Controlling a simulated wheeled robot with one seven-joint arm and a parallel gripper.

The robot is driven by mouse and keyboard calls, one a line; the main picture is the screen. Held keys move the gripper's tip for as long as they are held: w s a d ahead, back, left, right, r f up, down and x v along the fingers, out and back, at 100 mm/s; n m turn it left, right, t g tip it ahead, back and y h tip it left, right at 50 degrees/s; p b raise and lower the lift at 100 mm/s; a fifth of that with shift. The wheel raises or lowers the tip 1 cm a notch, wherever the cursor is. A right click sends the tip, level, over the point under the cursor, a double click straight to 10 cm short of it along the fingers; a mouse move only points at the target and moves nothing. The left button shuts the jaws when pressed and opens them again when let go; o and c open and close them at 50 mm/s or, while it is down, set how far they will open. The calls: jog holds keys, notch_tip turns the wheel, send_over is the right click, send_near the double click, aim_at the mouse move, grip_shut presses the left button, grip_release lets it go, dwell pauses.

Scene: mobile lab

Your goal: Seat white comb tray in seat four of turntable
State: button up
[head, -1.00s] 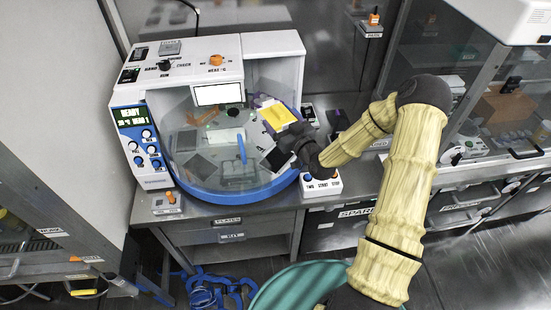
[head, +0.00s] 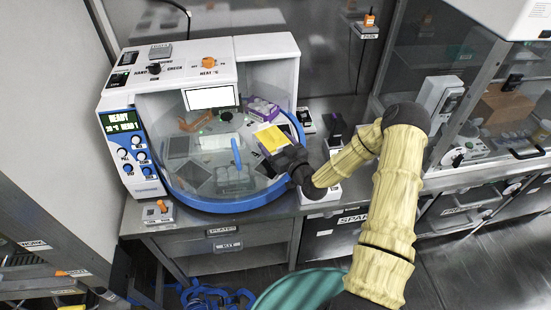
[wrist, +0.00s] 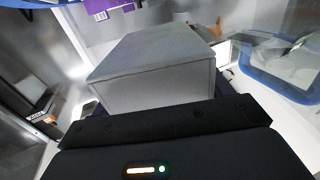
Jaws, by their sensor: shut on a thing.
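My gripper (head: 290,165) is at the front right of the turntable, over its blue rim (head: 215,204). In the wrist view it is shut on a pale grey-white block-shaped thing (wrist: 155,60), likely the white comb tray. Its comb teeth cannot be made out. In the head view, a yellow-topped piece (head: 270,137) shows just beyond the gripper; I cannot tell whether it is part of the held thing. The turntable bears a white piece (head: 217,142), a blue upright bar (head: 236,155) and several grey racks. Seat numbers are not readable.
A purple and white box (head: 263,111) stands behind the yellow piece; purple also shows in the wrist view (wrist: 97,8). The white housing (head: 270,49) surrounds the turntable at the back and left. A control panel (head: 128,150) reads READY.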

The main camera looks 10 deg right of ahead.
jog(key=shift+f, duration=1.45)
jog(key=shift+f, duration=0.1)
notch_tip(320, 180, down, 4)
jog(key=shift+r+p, duration=0.25)
jog(key=shift+p, duration=0.5)
jog(key=shift+f, duration=0.25)
jog(key=shift+f+b, duration=0.25)
jog(key=shift+b, duration=0.05)
jog(key=o, duration=1)
jog(key=shift+r, duration=0.15)
